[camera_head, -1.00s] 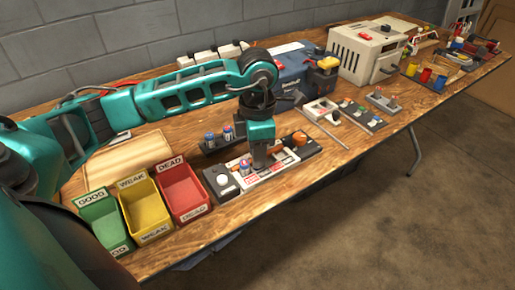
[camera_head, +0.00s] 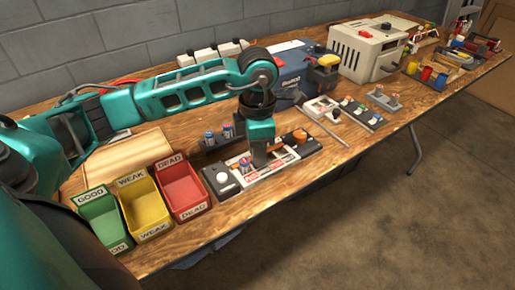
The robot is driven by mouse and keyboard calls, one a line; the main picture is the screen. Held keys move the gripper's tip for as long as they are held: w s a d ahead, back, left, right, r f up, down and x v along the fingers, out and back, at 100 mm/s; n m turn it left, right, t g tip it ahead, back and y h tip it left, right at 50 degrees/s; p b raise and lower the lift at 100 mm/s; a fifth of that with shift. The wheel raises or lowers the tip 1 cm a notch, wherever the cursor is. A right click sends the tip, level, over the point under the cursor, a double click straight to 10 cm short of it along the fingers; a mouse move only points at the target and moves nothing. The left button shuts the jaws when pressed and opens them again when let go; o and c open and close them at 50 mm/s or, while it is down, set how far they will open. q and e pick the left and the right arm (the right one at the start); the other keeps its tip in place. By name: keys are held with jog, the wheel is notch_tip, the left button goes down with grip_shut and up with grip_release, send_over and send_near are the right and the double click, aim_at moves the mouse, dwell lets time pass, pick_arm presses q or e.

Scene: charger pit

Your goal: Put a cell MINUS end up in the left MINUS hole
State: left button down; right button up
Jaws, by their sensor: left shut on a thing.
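My left gripper (camera_head: 259,160) points straight down over the white charger plate (camera_head: 262,174) with red labels. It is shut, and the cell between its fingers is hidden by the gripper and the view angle. A blue and red cell (camera_head: 245,164) stands upright in the charger, just left of my gripper. More cells (camera_head: 227,131) stand in a dark holder (camera_head: 214,144) behind the charger. I cannot tell which end of the held cell is up, nor whether it touches a hole. My right gripper is out of view.
Green, yellow and red bins (camera_head: 183,190) stand left of the charger. A dark box with a white knob (camera_head: 222,177) and an orange knob (camera_head: 300,136) flank the plate. A blue case (camera_head: 290,78) and a beige machine (camera_head: 365,50) stand behind. Bare wood lies in front.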

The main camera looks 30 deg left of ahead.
pick_arm(q)
jog(key=shift+f, duration=0.15)
jog(key=c, duration=0.9)
grip_release()
jog(key=shift+r+p, duration=2.45)
jog(key=shift+r, duration=1.15)
jog(key=shift+s+f, duration=0.1)
